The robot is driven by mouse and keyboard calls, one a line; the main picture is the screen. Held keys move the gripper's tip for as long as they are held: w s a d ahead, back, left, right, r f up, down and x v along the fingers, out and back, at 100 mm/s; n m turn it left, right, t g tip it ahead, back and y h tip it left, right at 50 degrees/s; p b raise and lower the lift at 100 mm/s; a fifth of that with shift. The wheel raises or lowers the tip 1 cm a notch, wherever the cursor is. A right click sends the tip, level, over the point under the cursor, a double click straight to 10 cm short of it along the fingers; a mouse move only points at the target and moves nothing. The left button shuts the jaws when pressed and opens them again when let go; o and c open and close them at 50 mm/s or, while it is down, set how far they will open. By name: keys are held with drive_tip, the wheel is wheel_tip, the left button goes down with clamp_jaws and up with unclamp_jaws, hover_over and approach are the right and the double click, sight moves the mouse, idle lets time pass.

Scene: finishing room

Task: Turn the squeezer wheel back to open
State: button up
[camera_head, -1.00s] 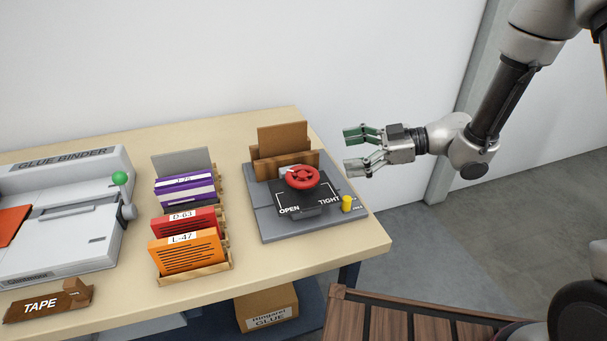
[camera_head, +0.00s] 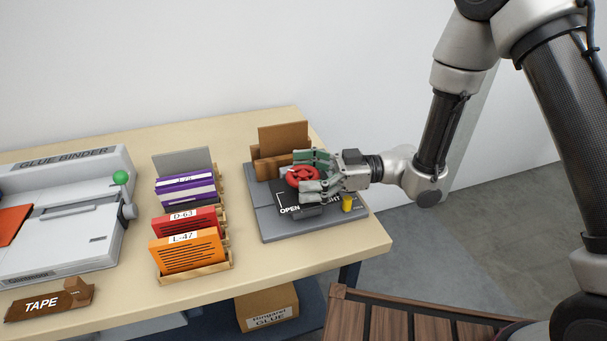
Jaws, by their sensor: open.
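The squeezer (camera_head: 265,216) is a grey base with a black plate marked OPEN at the left and a partly covered TIGHT at the right. Its red wheel (camera_head: 298,178) sits at the middle, with a small pale pointer at its upper left. Brown boards (camera_head: 283,139) stand upright at its back. My gripper (camera_head: 304,173) is open, with one finger on the far side of the wheel and one on the near side. The fingers hide part of the wheel. I cannot tell whether they touch it.
A yellow knob (camera_head: 347,204) stands on the squeezer's right corner, just below my gripper. A rack of orange, red and purple books (camera_head: 187,250) stands to the left. The glue binder (camera_head: 70,215) with a green-knobbed lever and a tape box (camera_head: 48,301) are farther left.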

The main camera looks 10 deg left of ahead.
drive_tip(key=shift+c, duration=0.2)
drive_tip(key=c, duration=1)
drive_tip(key=shift+w+n+g, duration=0.1)
drive_tip(key=shift+n+g, duration=0.3)
drive_tip(key=shift+g, duration=0.2)
drive_tip(key=n+g+h, duration=0.3)
drive_tip(key=g, duration=0.1)
drive_tip(key=shift+n+g+h, duration=1.8)
drive_tip(key=shift+h, duration=0.3)
drive_tip(key=o, duration=1)
drive_tip(key=shift+o, duration=0.2)
